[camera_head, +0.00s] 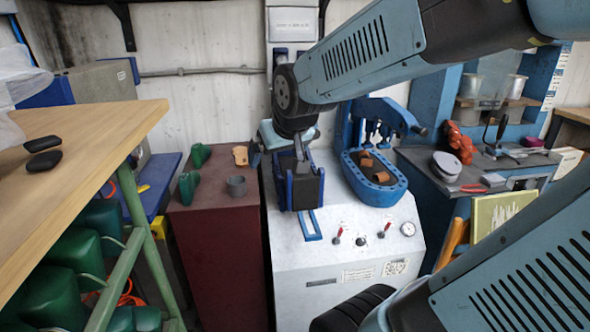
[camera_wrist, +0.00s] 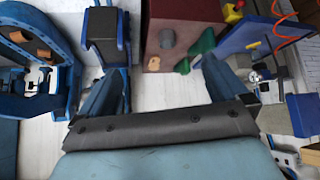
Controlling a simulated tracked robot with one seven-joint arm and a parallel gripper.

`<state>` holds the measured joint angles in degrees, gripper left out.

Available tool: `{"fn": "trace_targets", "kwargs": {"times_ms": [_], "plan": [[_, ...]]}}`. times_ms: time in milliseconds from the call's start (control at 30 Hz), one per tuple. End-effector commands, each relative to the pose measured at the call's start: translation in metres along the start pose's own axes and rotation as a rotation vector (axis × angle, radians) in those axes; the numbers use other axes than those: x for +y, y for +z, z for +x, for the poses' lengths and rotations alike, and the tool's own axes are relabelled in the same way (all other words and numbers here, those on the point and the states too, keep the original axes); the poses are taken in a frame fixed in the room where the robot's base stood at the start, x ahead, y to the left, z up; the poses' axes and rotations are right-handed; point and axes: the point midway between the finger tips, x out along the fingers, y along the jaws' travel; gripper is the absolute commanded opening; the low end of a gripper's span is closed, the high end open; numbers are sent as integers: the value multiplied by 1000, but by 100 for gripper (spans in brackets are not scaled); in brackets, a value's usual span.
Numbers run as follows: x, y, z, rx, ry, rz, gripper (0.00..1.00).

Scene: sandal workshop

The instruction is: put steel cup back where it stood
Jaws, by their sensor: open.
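The steel cup (camera_head: 236,186) is a small grey cylinder on top of the dark red cabinet (camera_head: 210,225), towards its right edge. It also shows in the wrist view (camera_wrist: 167,38) near the top, on the cabinet's red top. My gripper (camera_head: 278,158) is open and empty, to the right of the cup and apart from it, near the blue-and-black press block. In the wrist view my gripper (camera_wrist: 158,80) has its two blue fingers wide apart, with only pale wall and floor tones between them.
Green shoe lasts (camera_head: 188,187) and a tan piece (camera_head: 240,155) lie close to the cup. A blue-and-black block (camera_head: 299,188) and a blue press tray (camera_head: 374,183) stand on the white machine (camera_head: 345,250). A wooden table (camera_head: 80,150) stands left.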

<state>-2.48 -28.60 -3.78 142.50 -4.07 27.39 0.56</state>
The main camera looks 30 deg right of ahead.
Motion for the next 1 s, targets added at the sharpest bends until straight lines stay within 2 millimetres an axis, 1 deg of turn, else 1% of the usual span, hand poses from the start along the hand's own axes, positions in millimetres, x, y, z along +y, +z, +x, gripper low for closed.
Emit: {"fn": "trace_targets", "kwargs": {"times_ms": [33,200,300,367,400,533,1000], "plan": [[0,10,-16,-18,-1,4,100],[-3,46,-57,-104,-10,13,100],[-4,63,-74,-143,-14,16,100],[-5,71,-80,-160,-17,18,100],[-14,74,-84,-169,-18,19,100],[-18,80,-89,-183,-19,21,100],[-17,80,-89,-184,-19,21,100]]}}
